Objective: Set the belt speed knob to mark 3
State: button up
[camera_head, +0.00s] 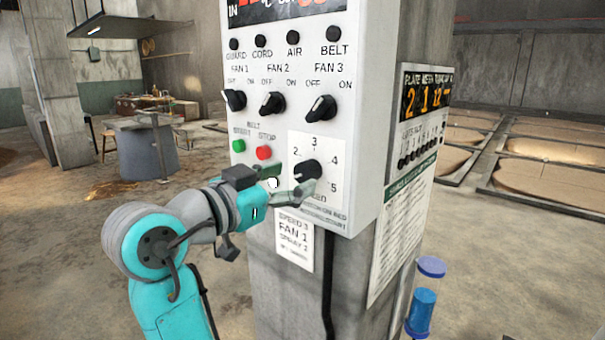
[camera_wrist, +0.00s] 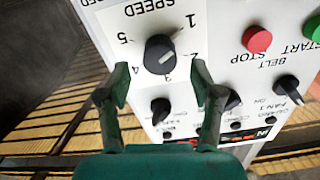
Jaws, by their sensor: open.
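The belt speed knob (camera_head: 308,169) is a black round knob on a white dial plate (camera_head: 332,150) marked up to 5, on the front of the control box. In the wrist view the knob (camera_wrist: 158,54) shows upside down, its white line appearing to point towards mark 2. Mark 3 (camera_head: 314,142) is at the top of the dial. My gripper (camera_head: 290,179) is at the lower left of the knob in the head view. In the wrist view my gripper (camera_wrist: 160,78) is open, its fingers spread either side of the knob's line, with no clear contact. The fingers cover part of the dial's lower left.
A green start button (camera_head: 239,146) and red stop button (camera_head: 263,152) sit left of the dial. Three fan knobs, including the fan 3 knob (camera_head: 321,108), are above. A paper notice (camera_head: 294,240) and black cable (camera_head: 327,285) are below. Open floor lies left.

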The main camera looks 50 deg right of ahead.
aim_at(302, 174)
jog(key=shift+d, duration=1.95)
jog(key=shift+c, duration=0.3)
jog(key=c, duration=1.1)
